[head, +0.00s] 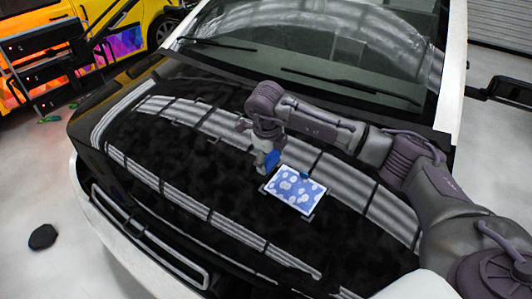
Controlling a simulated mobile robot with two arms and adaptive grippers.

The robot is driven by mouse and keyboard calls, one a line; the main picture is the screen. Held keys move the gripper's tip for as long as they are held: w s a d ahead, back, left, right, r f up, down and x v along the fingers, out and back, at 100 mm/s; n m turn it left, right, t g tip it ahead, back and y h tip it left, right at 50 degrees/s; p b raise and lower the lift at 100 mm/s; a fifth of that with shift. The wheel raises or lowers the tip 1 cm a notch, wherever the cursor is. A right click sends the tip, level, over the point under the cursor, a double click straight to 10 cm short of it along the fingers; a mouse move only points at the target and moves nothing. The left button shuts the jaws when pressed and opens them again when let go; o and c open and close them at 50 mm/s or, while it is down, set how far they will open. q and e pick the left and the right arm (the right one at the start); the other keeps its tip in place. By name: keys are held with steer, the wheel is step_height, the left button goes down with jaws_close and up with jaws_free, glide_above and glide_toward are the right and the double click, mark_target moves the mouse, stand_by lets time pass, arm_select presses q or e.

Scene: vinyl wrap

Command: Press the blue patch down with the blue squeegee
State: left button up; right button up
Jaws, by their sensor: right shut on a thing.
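The blue patch (297,190), with white spots and a pale edge, lies on the black car hood right of the middle of the head view. My right gripper (264,166) is over the hood at the patch's upper left corner, shut on the blue squeegee (272,159). Only a small blue part of the squeegee shows; the gripper hides the rest. I cannot tell whether the squeegee touches the patch. A small blue spot shows at the patch's upper edge. My left gripper is not in view.
The glossy hood (190,160) is clear around the patch. The windshield (320,50) with wipers rises behind it. A dark rack (45,65) and a yellow car (150,20) stand at upper left. A dark object (42,237) lies on the floor at left.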

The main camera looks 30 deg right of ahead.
steer(key=x, duration=0.1)
steer(key=b+x, duration=0.1)
steer(key=shift+s+f, duration=0.2)
steer(key=shift+f, duration=0.15)
steer(key=b+x, duration=0.2)
steer(key=x, duration=0.1)
steer(key=shift+w, duration=0.15)
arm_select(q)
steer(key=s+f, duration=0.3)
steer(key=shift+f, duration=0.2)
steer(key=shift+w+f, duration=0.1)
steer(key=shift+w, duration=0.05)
arm_select(e)
steer(key=shift+f, duration=0.15)
steer(key=shift+w+d+f+b, duration=0.1)
steer(key=shift+f+b, duration=0.15)
steer(key=shift+b, duration=0.1)
arm_select(q)
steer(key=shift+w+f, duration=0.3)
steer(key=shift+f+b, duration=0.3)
steer(key=shift+b, duration=0.1)
arm_select(e)
steer(key=shift+f, duration=0.4)
steer(key=shift+d, duration=0.1)
